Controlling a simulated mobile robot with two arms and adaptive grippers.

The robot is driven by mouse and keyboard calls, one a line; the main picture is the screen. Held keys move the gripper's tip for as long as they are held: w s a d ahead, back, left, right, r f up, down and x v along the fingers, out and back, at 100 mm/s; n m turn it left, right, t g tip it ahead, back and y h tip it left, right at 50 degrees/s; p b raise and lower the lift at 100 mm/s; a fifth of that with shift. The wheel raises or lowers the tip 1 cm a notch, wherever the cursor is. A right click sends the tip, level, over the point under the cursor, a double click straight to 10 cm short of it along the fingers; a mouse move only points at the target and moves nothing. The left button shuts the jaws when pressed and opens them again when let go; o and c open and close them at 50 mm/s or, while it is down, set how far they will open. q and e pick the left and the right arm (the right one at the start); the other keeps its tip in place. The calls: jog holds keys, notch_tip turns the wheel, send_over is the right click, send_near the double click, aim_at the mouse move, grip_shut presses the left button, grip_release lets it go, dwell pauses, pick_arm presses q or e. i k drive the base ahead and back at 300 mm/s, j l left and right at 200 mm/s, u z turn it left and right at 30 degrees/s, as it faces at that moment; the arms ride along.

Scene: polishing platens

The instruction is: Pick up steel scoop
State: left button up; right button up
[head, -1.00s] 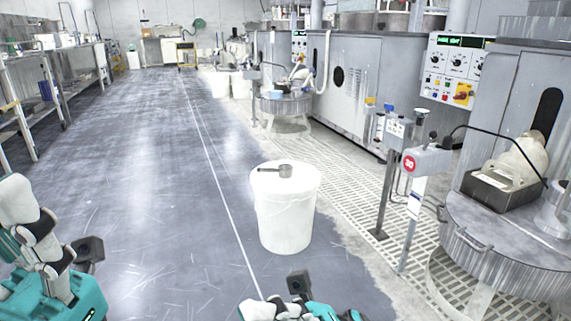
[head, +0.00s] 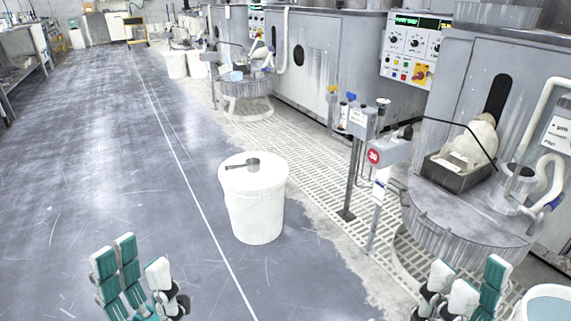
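The steel scoop (head: 247,164) is a small grey cup with a short handle pointing left. It lies on the closed lid of a white bucket (head: 256,215) that stands on the floor near the middle of the head view. My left gripper (head: 143,274) is at the lower left, fingers up and spread, open and empty. My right gripper (head: 467,282) is at the lower right, also open with nothing between its fingers. Both are well apart from the scoop and the bucket.
Right of the bucket are floor grating (head: 325,170), a post with a grey control box (head: 383,153) and a round polishing platen (head: 455,215). A bucket of bluish liquid (head: 548,303) is at the lower right corner. The floor left of the white bucket is clear.

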aim_at(242, 167)
jog(key=i+j+z, duration=0.15)
jog(key=j, duration=0.25)
jog(key=i+j+z, duration=0.2)
jog(key=j, duration=0.25)
jog(key=i+j+z, duration=0.15)
jog(key=j, duration=0.25)
jog(key=j+z, duration=0.15)
jog(key=j, duration=0.3)
jog(key=i+j, duration=0.1)
jog(key=j, duration=0.4)
jog(key=i+j, duration=0.1)
jog(key=j, duration=0.4)
jog(key=i+j, duration=0.15)
jog(key=j, duration=0.3)
jog(key=i+j, duration=0.1)
jog(key=j, duration=0.4)
jog(key=i+j+z, duration=0.1)
jog(key=j, duration=0.4)
